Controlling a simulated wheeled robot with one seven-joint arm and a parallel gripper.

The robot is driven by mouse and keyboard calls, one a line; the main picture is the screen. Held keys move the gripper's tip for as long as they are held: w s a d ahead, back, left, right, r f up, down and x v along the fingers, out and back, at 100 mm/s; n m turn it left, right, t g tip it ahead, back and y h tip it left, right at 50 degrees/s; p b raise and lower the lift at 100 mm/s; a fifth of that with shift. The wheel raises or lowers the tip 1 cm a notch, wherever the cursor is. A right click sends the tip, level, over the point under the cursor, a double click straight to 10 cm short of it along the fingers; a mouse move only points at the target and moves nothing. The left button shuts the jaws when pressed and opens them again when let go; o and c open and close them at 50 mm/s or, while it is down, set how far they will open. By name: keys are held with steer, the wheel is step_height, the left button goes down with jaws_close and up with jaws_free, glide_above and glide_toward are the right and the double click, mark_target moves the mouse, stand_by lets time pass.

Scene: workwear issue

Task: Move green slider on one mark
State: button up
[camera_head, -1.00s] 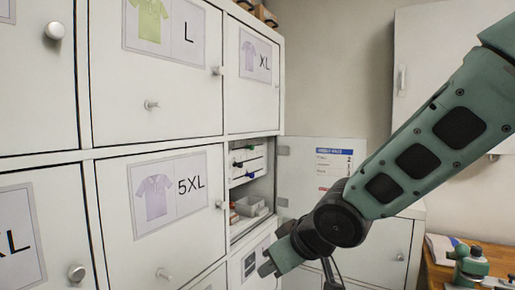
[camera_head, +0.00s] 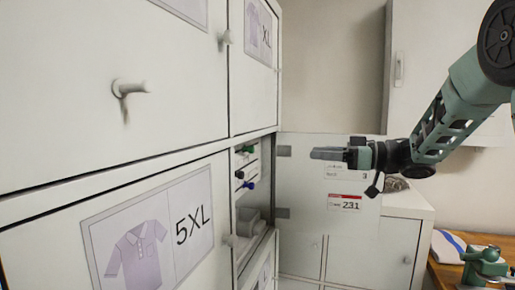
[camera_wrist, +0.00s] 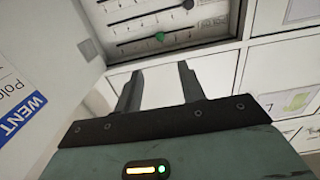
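The green slider (camera_head: 248,149) is a small knob on a white panel inside the open locker compartment, above a dark knob (camera_head: 239,174) and a blue knob (camera_head: 249,185). In the wrist view the green slider (camera_wrist: 161,37) sits on a dark rail with a row of small marks, partway along it. A black knob (camera_wrist: 188,4) shows on another rail. My gripper (camera_head: 314,153) is outside the compartment, to the right of the green slider, pointing left. In the wrist view my gripper (camera_wrist: 157,72) is open, its fingers apart and empty, short of the green slider.
The compartment's open door (camera_head: 303,180) stands behind my gripper and carries a printed sheet (camera_head: 345,203). The closed 5XL locker door (camera_head: 120,225) is at the left. Grey bins (camera_head: 250,220) stand low in the compartment. A wooden desk (camera_head: 445,272) is at the lower right.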

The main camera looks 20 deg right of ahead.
mark_target(253, 149)
steer(key=shift+p+x, duration=2.75)
steer(key=shift+x, duration=5.4)
